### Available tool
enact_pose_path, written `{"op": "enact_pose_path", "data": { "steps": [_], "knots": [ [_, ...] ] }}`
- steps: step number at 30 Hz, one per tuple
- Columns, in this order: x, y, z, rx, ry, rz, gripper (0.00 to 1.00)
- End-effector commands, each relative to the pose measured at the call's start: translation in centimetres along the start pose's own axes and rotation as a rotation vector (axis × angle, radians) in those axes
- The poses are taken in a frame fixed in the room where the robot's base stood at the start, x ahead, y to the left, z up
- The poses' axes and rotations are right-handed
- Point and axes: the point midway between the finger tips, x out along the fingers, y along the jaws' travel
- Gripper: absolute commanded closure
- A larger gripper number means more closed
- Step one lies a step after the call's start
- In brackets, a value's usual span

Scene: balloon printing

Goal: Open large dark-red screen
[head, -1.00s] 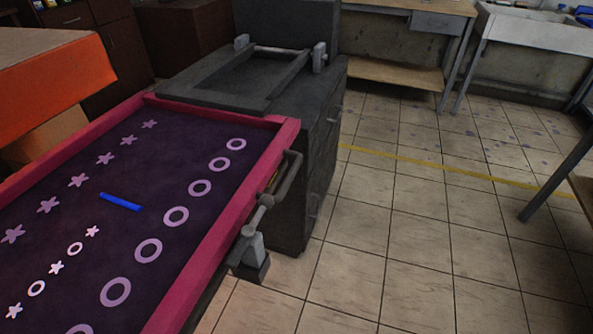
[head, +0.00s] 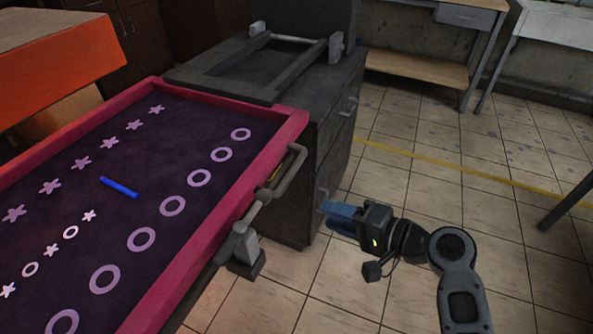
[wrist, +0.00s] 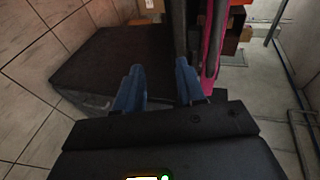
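The large screen (head: 130,165) lies flat at the left of the head view. It has a dark-red to pink frame (head: 262,150) and a dark purple mesh with pale stars and rings. A grey bar handle (head: 284,178) is on the frame's right side. My gripper (head: 328,210) hangs to the right of the handle, apart from it, with blue fingers pointing left. In the wrist view my gripper (wrist: 159,68) has its two blue fingers spread with nothing held between them. The pink frame edge (wrist: 214,45) shows just right of the right finger.
A blue stick (head: 119,187) lies on the mesh. A dark grey cabinet (head: 330,130) with a smaller frame on top stands behind the screen. An orange-edged table (head: 60,75) is at the left. The tiled floor at the right is open, crossed by a yellow line.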

Motion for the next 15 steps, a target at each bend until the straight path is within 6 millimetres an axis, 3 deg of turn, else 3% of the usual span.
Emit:
{"op": "enact_pose_path", "data": {
  "steps": [1, 6, 15],
  "knots": [
    [0.6, -1.9, -1.1, 0.003, -0.041, -0.03, 0.61],
    [1.5, -6.0, -2.5, 0.018, -0.153, -0.091, 0.61],
    [3.2, -7.7, -2.5, 0.022, -0.198, -0.112, 0.61]
  ]
}}
